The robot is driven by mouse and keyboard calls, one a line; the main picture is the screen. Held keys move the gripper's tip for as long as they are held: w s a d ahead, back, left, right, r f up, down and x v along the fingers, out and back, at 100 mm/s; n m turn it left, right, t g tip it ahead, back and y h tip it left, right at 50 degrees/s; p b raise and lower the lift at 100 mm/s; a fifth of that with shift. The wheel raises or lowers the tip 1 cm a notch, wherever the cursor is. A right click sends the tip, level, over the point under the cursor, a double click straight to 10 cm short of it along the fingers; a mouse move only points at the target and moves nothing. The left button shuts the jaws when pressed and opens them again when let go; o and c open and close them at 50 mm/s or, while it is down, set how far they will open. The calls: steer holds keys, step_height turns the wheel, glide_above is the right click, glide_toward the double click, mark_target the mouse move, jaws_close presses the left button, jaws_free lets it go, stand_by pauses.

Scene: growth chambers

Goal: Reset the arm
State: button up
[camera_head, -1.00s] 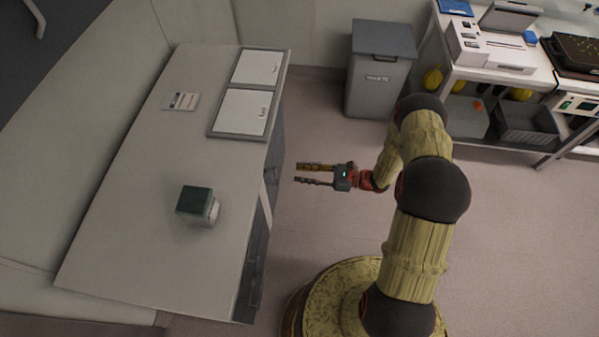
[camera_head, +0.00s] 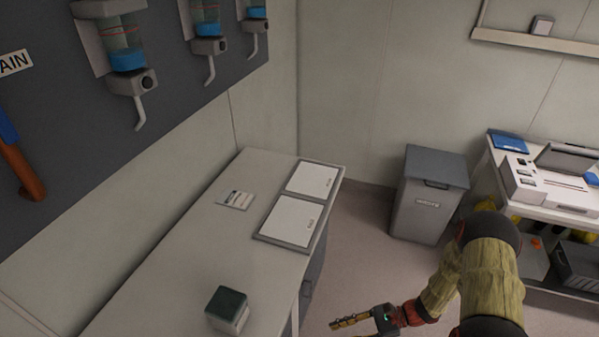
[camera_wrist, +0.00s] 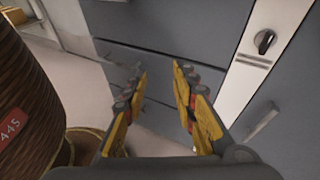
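My gripper (camera_head: 352,322) shows at the bottom of the head view, to the right of the counter's front edge, with my arm coming in from the right. In the wrist view my gripper (camera_wrist: 158,82) has its two yellow fingers apart with nothing between them. The fingers point toward the grey cabinet front (camera_wrist: 185,35), which has a dark knob (camera_wrist: 264,41) and a handle (camera_wrist: 262,121). No held object shows.
A counter (camera_head: 190,262) stands at the left with a green-topped box (camera_head: 228,308), a small card (camera_head: 235,200) and two white panels (camera_head: 303,205). A grey bin (camera_head: 428,195) stands behind. A shelf unit with a printer (camera_head: 548,186) is at the right. Dispensers (camera_head: 128,55) hang on the wall.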

steer(key=s+d+r+n+h, duration=0.2)
steer(key=d+r+n+h, duration=0.15)
steer(key=r, duration=0.45)
steer(key=s+d+r+n+h, duration=0.25)
steer(key=r+n+h, duration=0.25)
steer(key=r, duration=0.3)
steer(key=s+d+r+n+h, duration=0.2)
steer(key=d+r+n+h, duration=0.15)
steer(key=r, duration=0.45)
steer(key=s+a+r+n+t+h, duration=0.1)
steer(key=s+r+n+t, duration=0.1)
steer(key=r, duration=0.7)
steer(key=s+a+r+n+t+h, duration=0.1)
steer(key=s+a+r+n+t, duration=0.1)
steer(key=r+t, duration=0.3)
step_height(320, 180, up, 4)
steer(key=shift+s+f, duration=0.1)
steer(key=shift+s, duration=0.05)
steer(key=shift+a, duration=0.1)
